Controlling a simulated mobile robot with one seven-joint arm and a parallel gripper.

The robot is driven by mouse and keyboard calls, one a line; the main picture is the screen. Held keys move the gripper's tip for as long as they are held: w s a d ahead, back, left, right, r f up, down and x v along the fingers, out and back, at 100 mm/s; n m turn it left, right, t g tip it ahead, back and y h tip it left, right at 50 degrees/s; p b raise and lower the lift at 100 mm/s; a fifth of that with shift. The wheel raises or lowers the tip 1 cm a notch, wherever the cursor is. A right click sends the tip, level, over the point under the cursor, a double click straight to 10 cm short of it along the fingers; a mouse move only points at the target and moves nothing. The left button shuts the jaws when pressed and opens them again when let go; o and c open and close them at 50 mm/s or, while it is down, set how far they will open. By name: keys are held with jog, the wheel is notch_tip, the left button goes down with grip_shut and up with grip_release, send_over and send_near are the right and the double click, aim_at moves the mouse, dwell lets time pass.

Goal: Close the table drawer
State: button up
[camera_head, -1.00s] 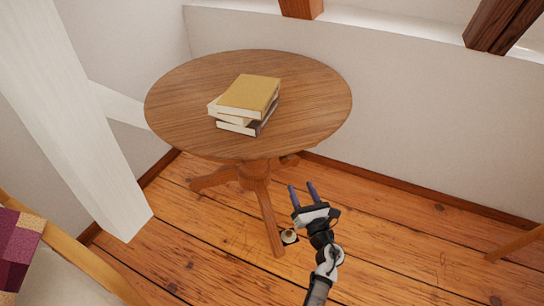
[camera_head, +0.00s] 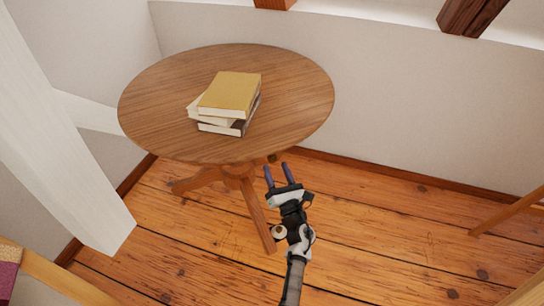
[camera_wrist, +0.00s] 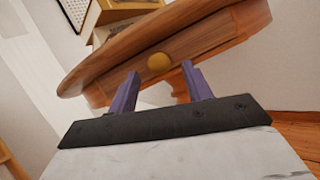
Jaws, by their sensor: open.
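The round wooden table (camera_head: 300,105) stands on a pedestal with splayed legs. Its drawer front (camera_wrist: 205,48) shows in the wrist view, under the tabletop's edge, with a round brass-coloured knob (camera_wrist: 159,62). How far the drawer stands out is hard to tell, and the head view hides it beneath the top. My gripper (camera_head: 277,170) is open and empty, just in front of the table's near edge and apparently below the top. In the wrist view its two purple fingers (camera_wrist: 160,72) point at the drawer front, with the knob between their tips; contact is not clear.
A stack of books (camera_head: 228,103) lies on the tabletop. A table leg (camera_head: 258,215) reaches toward me, left of my arm, with a small round object (camera_head: 278,232) beside it on the floor. A white timber post (camera_head: 60,140) stands at left. Floor to the right is mostly clear.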

aim_at(273, 162)
jog(key=shift+x, duration=2.35)
jog(key=shift+f, duration=0.1)
grip_shut()
